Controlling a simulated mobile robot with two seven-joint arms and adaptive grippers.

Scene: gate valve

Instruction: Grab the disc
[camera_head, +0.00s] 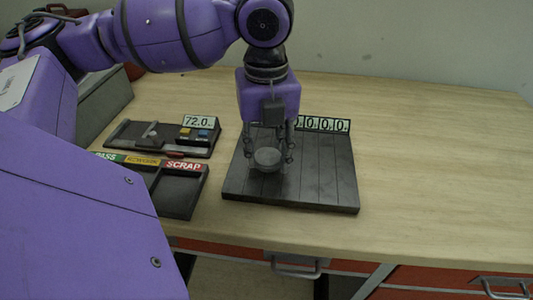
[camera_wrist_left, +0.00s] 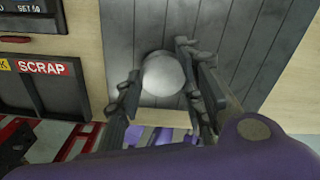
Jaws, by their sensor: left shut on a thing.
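The grey disc (camera_head: 267,157) is round and smooth, over the dark slatted board (camera_head: 325,185). My left gripper (camera_head: 269,151) comes down from above with a finger on either side of the disc and is shut on it. In the left wrist view the disc (camera_wrist_left: 166,74) shows pale grey between the two fingers of my left gripper (camera_wrist_left: 160,88). I cannot tell whether the disc touches the board. My right gripper is not in view.
Left of the board is a tray (camera_head: 180,192) with PASS, rework and SCRAP labels. Behind it is a device (camera_head: 150,136) reading 72.0 with coloured buttons. A counter display (camera_head: 322,124) stands at the board's back edge. The wooden bench (camera_head: 440,160) is clear on the right.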

